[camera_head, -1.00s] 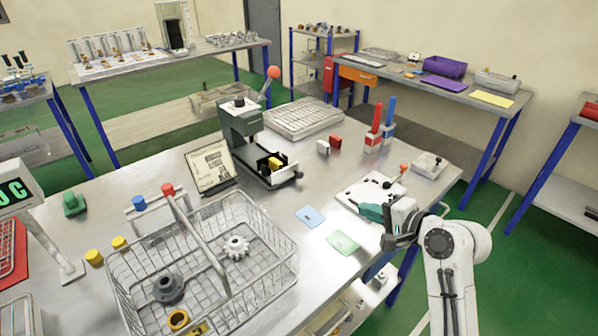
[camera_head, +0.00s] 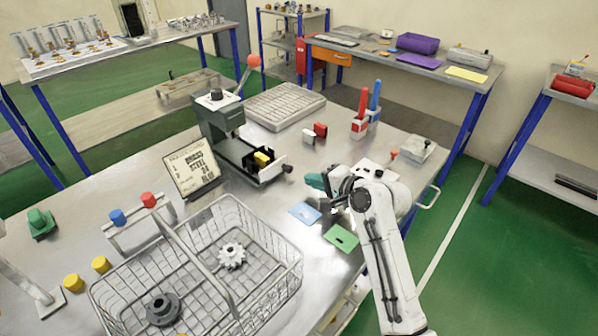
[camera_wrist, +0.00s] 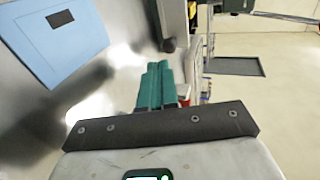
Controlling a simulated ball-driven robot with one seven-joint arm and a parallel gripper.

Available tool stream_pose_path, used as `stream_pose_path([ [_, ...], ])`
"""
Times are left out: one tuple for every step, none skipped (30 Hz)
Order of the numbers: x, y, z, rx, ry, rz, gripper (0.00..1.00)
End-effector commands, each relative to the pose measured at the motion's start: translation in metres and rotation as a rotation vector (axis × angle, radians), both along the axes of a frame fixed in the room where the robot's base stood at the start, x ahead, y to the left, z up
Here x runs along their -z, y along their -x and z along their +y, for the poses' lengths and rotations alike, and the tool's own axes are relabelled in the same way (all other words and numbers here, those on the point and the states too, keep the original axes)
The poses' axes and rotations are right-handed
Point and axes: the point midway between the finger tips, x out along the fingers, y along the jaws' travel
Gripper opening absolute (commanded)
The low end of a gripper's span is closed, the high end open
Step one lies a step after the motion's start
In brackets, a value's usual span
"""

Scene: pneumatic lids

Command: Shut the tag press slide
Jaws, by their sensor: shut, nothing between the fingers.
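The tag press (camera_head: 220,122) is a dark green machine with a red-ball lever, standing mid-table in the head view. Its slide (camera_head: 262,172) sticks out toward the right, open, with a yellow piece (camera_head: 262,158) in it and a dark knob (camera_head: 289,168) on its outer end. My gripper (camera_head: 314,182) has teal fingers, shut and empty, just right of and a little below the knob in the picture. In the wrist view the fingers (camera_wrist: 155,85) point toward a dark knob (camera_wrist: 168,45). I see no contact, and the exact gap is unclear.
A blue card (camera_head: 305,213) and a green card (camera_head: 341,237) lie near my gripper. A sign (camera_head: 192,170) stands left of the press, and a wire basket (camera_head: 265,277) stands in front. Small red and white blocks (camera_head: 314,132) sit behind the slide.

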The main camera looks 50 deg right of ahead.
Motion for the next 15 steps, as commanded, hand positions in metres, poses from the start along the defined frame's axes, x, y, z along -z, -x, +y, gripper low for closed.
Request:
stream_pose_path([
  [0.003,-0.010,0.000,-0.001,0.000,0.000,0.00],
  [0.005,-0.015,0.000,-0.002,-0.001,0.000,0.00],
  [0.005,-0.022,0.000,-0.002,-0.001,0.000,0.00],
  [0.004,-0.026,0.000,-0.001,0.001,-0.001,0.00],
  [0.005,-0.031,0.000,-0.001,0.001,0.000,0.00],
  [0.005,-0.036,0.000,-0.001,0.001,0.000,0.00],
  [0.006,-0.039,0.000,0.000,0.000,0.001,0.00],
  [0.006,-0.042,0.000,0.000,0.000,0.000,0.00],
  [0.006,-0.046,0.000,0.000,0.000,0.000,0.00],
  [0.007,-0.048,0.000,0.000,0.000,0.000,0.00],
  [0.007,-0.050,0.000,-0.001,0.000,0.001,0.00],
  [0.008,-0.051,0.000,-0.001,0.000,0.000,0.00],
  [0.008,-0.052,0.000,0.000,0.000,0.000,0.00],
  [0.008,-0.053,0.000,0.000,0.000,0.000,0.00],
  [0.008,-0.054,0.000,0.000,-0.001,0.000,0.00],
])
